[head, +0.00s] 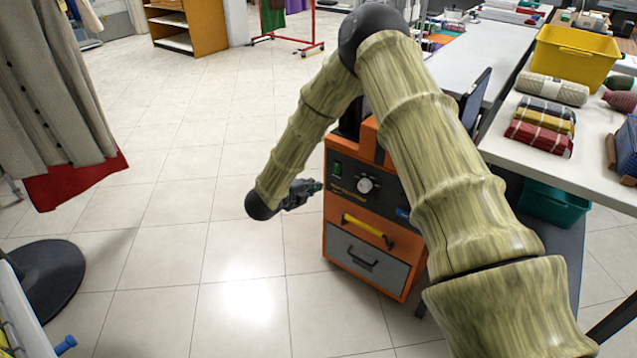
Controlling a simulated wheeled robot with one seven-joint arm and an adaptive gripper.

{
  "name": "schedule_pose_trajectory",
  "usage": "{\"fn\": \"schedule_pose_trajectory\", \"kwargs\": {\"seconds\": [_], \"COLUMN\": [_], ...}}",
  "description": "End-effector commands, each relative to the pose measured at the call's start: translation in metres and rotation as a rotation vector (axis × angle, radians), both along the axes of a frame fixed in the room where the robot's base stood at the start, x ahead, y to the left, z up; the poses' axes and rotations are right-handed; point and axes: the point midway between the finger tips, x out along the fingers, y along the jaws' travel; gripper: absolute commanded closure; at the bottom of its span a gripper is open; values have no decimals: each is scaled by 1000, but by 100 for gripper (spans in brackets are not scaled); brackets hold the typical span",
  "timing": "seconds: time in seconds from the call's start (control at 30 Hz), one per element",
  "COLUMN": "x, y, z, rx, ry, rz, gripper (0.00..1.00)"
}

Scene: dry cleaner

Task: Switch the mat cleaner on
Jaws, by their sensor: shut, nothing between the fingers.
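The mat cleaner seems to be the orange cabinet (333,238) standing on the floor in the middle of the head view. Its black control panel (348,198) carries a small green switch (337,169) at the upper left and a round white dial (365,185) to the right of it. My gripper (319,186) is shut and empty, at the left edge of the panel, lower than the green switch. I cannot tell whether its tips touch the machine. The switch's position is too small to read.
A table (583,180) with folded cloths and a yellow bin (572,60) stands at right. Hanging garments (50,90) and a dark round base (45,278) are at left. The tiled floor between is clear.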

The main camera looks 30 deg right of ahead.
Motion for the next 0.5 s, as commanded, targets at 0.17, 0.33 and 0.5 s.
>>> {"fn": "schedule_pose_trajectory", "kwargs": {"seconds": [0.17,0.33,0.5], "x": [-2,-2,-5], "y": [4,4,6], "z": [2,2,-4], "rx": [0,0,-4], "ry": [0,0,21], "rz": [-1,-1,22], "gripper": [100,100,100]}}
